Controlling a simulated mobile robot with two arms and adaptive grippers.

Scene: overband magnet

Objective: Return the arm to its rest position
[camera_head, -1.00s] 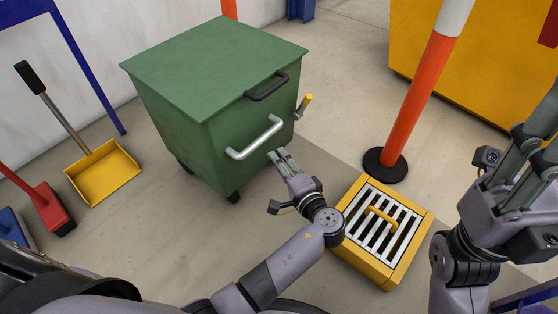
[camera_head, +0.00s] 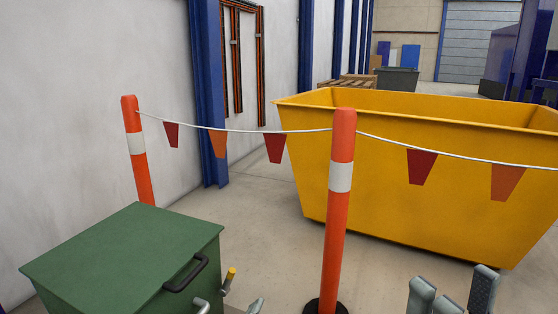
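My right gripper (camera_head: 452,296) shows at the bottom right edge. Only its grey fingertips are in the picture, standing apart with nothing seen between them. The rest of both arms is below the picture. The bin's lid is shut; its black lid handle (camera_head: 187,275) and part of a silver handle (camera_head: 201,305) show near a yellow-tipped lever (camera_head: 229,279).
An orange-and-white post (camera_head: 338,215) stands right of the bin, and another (camera_head: 138,155) stands behind it. A rope with red and orange flags (camera_head: 275,147) runs between them and on to the right. A large yellow skip (camera_head: 430,185) stands behind. Bare floor (camera_head: 262,235) shows between bin and skip.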

